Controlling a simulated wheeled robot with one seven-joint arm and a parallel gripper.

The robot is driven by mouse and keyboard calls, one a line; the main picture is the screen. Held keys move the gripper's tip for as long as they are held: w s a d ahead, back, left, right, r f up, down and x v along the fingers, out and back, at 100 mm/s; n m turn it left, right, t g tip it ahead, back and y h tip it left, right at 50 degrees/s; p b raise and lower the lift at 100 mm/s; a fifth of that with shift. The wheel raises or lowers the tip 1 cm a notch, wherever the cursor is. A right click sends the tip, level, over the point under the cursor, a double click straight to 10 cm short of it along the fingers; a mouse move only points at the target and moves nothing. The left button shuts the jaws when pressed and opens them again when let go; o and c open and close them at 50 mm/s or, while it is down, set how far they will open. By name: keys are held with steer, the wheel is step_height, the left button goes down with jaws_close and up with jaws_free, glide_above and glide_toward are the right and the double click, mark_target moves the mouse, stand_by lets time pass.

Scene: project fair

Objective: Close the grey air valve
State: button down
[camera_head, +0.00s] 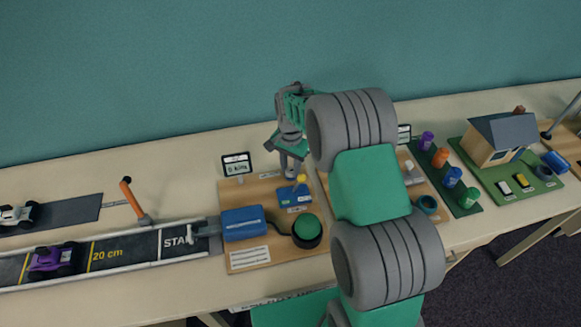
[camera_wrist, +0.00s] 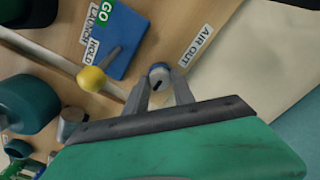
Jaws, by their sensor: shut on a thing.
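The air valve (camera_wrist: 159,71) shows in the wrist view as a small round knob with a pale top and a dark mark, beside the "AIR OUT" label (camera_wrist: 194,46) on the wooden board. My gripper (camera_wrist: 161,88) is shut on this knob, one finger on each side. In the head view my gripper (camera_head: 289,160) points down at the back of the board, and I cannot make out the valve apart from the fingers. How far the valve is turned is hard to tell.
A blue lever box (camera_wrist: 122,50) with a yellow-knobbed lever (camera_wrist: 92,79) is close to my gripper. The board (camera_head: 261,190) also carries a blue box (camera_head: 243,223) and a green button (camera_head: 306,228). A sign (camera_head: 236,165) stands behind left. My arm hides part of the neighbouring board.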

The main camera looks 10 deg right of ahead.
steer(key=shift+m, duration=0.3)
steer(key=m+b, duration=0.2)
steer(key=m, duration=0.1)
steer(key=shift+f+b, duration=0.1)
steer(key=shift+b, duration=0.25)
steer(key=m+b, duration=0.1)
steer(key=m, duration=0.3)
steer(key=shift+m+b, duration=0.4)
steer(key=m+b, duration=0.1)
steer(key=m, duration=0.3)
steer(key=shift+m, duration=0.3)
steer(key=m+b, duration=0.1)
steer(key=m, duration=0.3)
steer(key=shift+m, duration=0.4)
steer(key=c, duration=1.1)
jaws_free()
steer(key=shift+o, duration=0.2)
